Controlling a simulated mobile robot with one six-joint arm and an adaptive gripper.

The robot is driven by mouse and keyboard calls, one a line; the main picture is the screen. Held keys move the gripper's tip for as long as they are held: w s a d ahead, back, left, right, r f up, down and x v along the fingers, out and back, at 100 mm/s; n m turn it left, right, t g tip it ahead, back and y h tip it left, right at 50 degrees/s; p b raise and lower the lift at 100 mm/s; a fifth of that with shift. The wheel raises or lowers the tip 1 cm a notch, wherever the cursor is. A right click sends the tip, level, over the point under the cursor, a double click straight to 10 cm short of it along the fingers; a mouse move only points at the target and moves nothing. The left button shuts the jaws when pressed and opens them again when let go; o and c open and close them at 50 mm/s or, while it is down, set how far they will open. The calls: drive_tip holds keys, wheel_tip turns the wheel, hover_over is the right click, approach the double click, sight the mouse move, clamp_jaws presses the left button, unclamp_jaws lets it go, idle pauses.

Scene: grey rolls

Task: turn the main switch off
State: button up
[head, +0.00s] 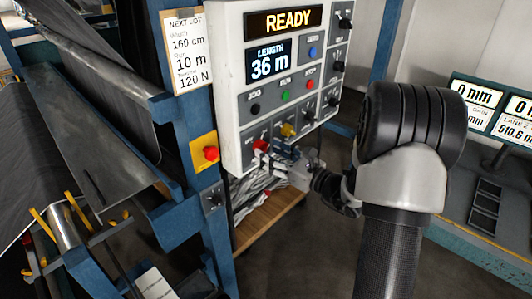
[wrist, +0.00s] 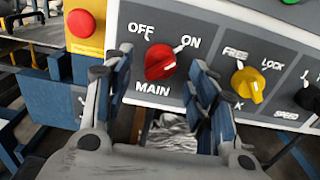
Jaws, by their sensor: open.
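The main switch is a red rotary knob (wrist: 160,62) on the grey panel, with OFF printed at its upper left and ON at its upper right. Its handle slants to the upper right, toward ON. It also shows in the head view as a small red knob (head: 260,146) at the panel's lower left. My gripper (wrist: 156,78) is open, with one finger on the left and one on the right below the knob. I cannot tell whether either finger touches it. In the head view my gripper (head: 278,163) is at the panel's lower edge.
A yellow FREE/LOCK knob (wrist: 248,84) sits close to the right of my right finger. A red button on a yellow plate (head: 210,153) is left of the panel. The panel screen (head: 284,20) reads READY. Blue frame posts (head: 190,110) stand at the left.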

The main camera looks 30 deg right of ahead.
sight(262, 147)
drive_tip(key=shift+x, duration=1.15)
drive_tip(key=shift+c, duration=0.3)
drive_tip(key=c, duration=1)
